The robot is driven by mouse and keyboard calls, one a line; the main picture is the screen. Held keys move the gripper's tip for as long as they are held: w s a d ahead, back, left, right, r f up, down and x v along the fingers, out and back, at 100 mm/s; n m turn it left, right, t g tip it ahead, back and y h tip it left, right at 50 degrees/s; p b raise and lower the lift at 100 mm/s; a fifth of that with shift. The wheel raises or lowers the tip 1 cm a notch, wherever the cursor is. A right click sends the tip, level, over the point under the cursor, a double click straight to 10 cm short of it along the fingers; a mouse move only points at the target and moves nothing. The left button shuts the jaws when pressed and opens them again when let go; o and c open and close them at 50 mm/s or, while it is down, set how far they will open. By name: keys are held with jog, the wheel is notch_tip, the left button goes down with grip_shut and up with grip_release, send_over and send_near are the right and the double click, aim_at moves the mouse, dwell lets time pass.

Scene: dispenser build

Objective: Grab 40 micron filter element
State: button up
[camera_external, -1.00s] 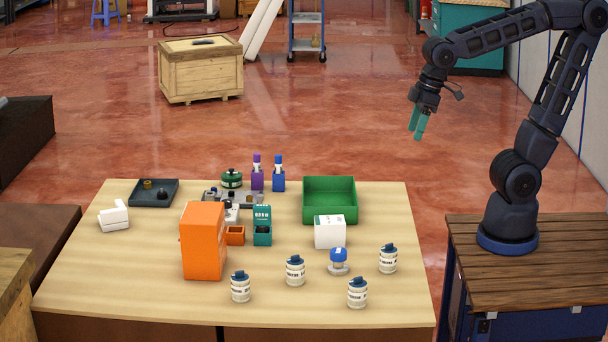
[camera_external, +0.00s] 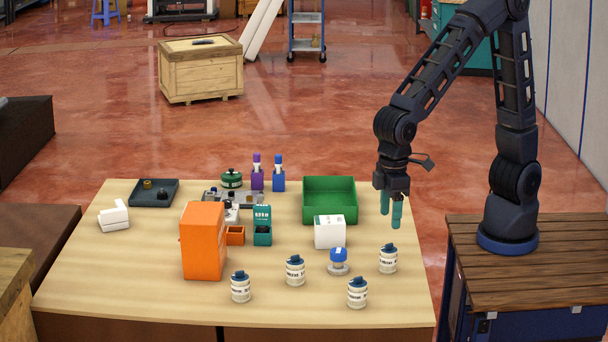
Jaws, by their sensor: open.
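Several white cylindrical filter elements with dark blue caps and printed labels stand upright at the front right of the table. One filter element (camera_external: 388,261) is nearest my gripper, others are a front filter element (camera_external: 357,294), a middle filter element (camera_external: 295,272) and a left filter element (camera_external: 240,288). The labels are too small to read, so I cannot tell which is the 40 micron one. My gripper (camera_external: 391,222) points down, open and empty, with teal fingers above the right-hand filter element and apart from it.
A blue-capped clear part (camera_external: 338,262) and a white box (camera_external: 329,232) stand left of the nearest filter element. A green bin (camera_external: 330,211) is behind them. An orange box (camera_external: 203,242) and a teal dispenser (camera_external: 262,231) stand further left. The table's right edge is close.

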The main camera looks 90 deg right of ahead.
aim_at(389, 249)
jog(key=shift+a+f, duration=0.65)
jog(key=shift+a, duration=0.05)
notch_tip(389, 249, down, 10)
jog(key=shift+a+f, duration=0.1)
jog(key=shift+f, duration=0.15)
jog(key=c, duration=1.1)
